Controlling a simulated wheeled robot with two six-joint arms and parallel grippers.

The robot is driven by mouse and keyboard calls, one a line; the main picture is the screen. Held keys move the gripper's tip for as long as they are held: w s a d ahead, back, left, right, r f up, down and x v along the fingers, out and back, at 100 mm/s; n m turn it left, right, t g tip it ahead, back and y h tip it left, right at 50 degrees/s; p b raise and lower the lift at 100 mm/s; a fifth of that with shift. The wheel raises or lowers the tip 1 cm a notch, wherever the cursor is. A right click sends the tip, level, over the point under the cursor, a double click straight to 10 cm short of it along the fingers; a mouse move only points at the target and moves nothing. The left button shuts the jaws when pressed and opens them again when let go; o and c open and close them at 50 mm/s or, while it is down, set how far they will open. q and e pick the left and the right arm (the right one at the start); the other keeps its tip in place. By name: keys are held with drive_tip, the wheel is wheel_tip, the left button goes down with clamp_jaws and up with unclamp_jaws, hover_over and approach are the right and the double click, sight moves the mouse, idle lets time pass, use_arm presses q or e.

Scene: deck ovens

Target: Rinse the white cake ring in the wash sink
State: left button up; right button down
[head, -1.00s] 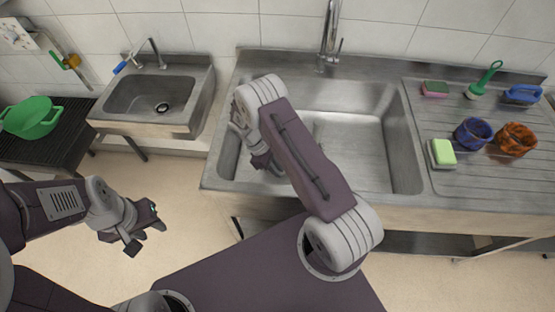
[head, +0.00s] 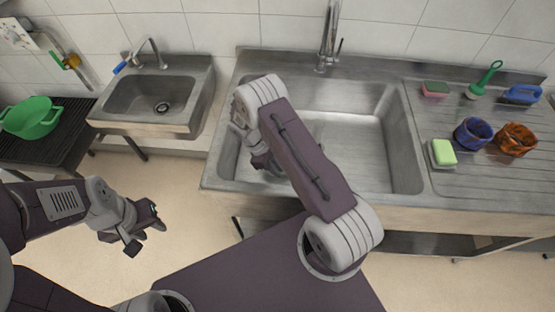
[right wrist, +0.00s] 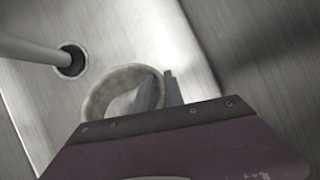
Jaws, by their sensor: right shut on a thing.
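The white cake ring (right wrist: 117,88) shows in the right wrist view as a thin, off-white band with dull, mottled sides. My right gripper (right wrist: 160,88) is shut on its wall, with one finger inside the ring and one outside. In the head view this gripper (head: 268,163) is low in the left part of the wash sink (head: 350,150), and my forearm hides the ring. The sink's drain hole (right wrist: 70,62) lies just beyond the ring. My left gripper (head: 146,228) is open and empty above the floor, left of the sink.
A tall tap (head: 329,38) stands behind the sink. A small hand basin (head: 150,100) and a green colander (head: 30,117) are left.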

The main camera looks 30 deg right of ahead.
idle(0.4)
wheel_tip(320, 180, up, 25)
drive_tip(key=p, duration=1.9)
drive_tip(key=shift+p, duration=0.35)
idle(1.5)
wheel_tip(320, 180, up, 4)
drive_tip(key=p, duration=0.3)
drive_tip(key=shift+f, duration=0.2)
idle(0.4)
wheel_tip(320, 180, down, 9)
drive_tip(key=m+g+y+b, duration=0.15)
drive_tip(key=m+b, duration=0.35)
drive_tip(key=b, duration=1.2)
drive_tip(key=s+a+r+m+y, duration=0.1)
drive_tip(key=a+m, duration=0.1)
drive_tip(key=s+a+r+m+y+p, duration=0.1)
drive_tip(key=s+r+m, duration=0.1)
drive_tip(key=shift+a, duration=0.4)
